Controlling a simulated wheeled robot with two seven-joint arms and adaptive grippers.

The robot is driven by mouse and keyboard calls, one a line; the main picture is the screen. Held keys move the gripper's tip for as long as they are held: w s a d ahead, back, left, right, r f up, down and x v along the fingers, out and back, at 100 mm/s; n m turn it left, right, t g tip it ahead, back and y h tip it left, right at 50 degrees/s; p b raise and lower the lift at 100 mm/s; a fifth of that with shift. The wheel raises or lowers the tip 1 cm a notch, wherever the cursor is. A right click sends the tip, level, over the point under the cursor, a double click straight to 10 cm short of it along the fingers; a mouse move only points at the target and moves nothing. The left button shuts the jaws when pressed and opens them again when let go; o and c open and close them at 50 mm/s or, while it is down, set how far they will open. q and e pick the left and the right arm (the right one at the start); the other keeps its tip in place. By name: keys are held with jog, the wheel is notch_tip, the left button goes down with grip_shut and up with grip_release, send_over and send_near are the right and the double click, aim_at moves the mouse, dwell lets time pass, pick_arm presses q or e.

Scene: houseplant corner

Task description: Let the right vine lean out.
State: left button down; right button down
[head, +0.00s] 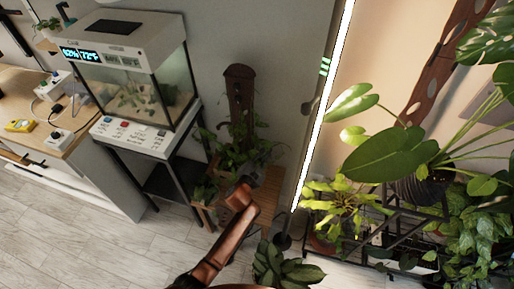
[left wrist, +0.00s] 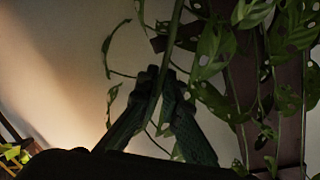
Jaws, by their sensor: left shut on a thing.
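In the left wrist view my left gripper (left wrist: 166,82) is shut, its two dark fingers closed around a thick green vine stem (left wrist: 173,38). The stem runs from the top edge down between the fingertips, slightly tilted. Leaves with holes (left wrist: 212,48) hang to the right of the fingers, in front of a dark brown board (left wrist: 288,80). The picture does not show whether the held stem is tied to that board. In the head view a copper-coloured part of my arm rises from the bottom; the grip on the stem cannot be made out there. My right gripper is not in view.
In the head view a brown post with leafy plants (head: 240,90) stands mid-picture, beside a bright light strip (head: 322,110). A black plant rack (head: 405,225) with pots is at the right. A glass tank (head: 150,85) stands at the left. Pale floor (head: 130,240) is clear at the lower left.

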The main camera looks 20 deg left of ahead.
pick_arm(q)
jog(key=shift+s+d+f+m, duration=0.1)
jog(key=shift+d+f+m, duration=0.4)
jog(key=shift+d+f, duration=0.15)
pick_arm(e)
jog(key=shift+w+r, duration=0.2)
pick_arm(q)
jog(key=c, duration=2.2)
grip_release()
jog(key=shift+o, duration=0.5)
jog(key=shift+r, duration=0.1)
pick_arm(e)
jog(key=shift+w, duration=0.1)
pick_arm(q)
jog(key=shift+s, duration=0.1)
